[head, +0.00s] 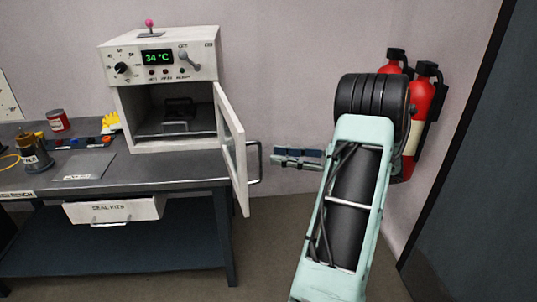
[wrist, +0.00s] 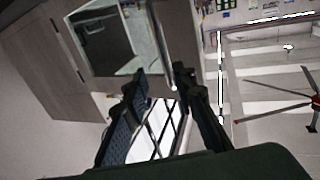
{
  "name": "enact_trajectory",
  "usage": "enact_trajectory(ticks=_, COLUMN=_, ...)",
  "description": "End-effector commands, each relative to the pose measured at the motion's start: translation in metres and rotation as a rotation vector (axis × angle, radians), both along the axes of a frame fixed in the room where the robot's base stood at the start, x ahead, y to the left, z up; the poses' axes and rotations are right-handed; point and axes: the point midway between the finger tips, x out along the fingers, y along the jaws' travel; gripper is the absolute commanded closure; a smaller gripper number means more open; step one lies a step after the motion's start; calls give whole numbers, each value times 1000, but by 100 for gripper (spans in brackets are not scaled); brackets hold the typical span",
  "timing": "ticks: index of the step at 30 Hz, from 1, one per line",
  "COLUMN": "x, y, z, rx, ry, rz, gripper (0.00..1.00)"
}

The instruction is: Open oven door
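The white oven (head: 160,62) stands on the dark workbench at the left in the head view. Its door (head: 233,150) is hinged at the right and stands wide open, so the dark inside shows. A metal bar handle (head: 255,163) sits on the door's outer face. My gripper (head: 296,157) is just right of the handle and looks apart from it. In the wrist view my gripper (wrist: 162,80) has its two dark fingers spread, with nothing clearly between them. A tray with a handle (head: 178,122) lies inside the oven.
The bench (head: 110,172) holds a red can (head: 58,121), a brown container (head: 34,152) and yellow gloves (head: 111,122). A "seal kits" drawer (head: 114,210) is below the top. Red fire extinguishers (head: 424,105) hang on the wall behind my arm. Floor between bench and arm is clear.

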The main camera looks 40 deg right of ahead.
Motion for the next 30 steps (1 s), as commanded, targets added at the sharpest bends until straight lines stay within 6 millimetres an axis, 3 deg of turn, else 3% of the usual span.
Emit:
enact_trajectory(ticks=6, x=-35, y=-30, z=-1, rx=0, ry=1, rz=-3, gripper=75)
enact_trajectory(ticks=12, x=-53, y=-44, z=-1, rx=1, ry=2, rz=-1, gripper=75)
enact_trajectory(ticks=30, x=-56, y=-46, z=-1, rx=2, ry=1, rz=0, gripper=75)
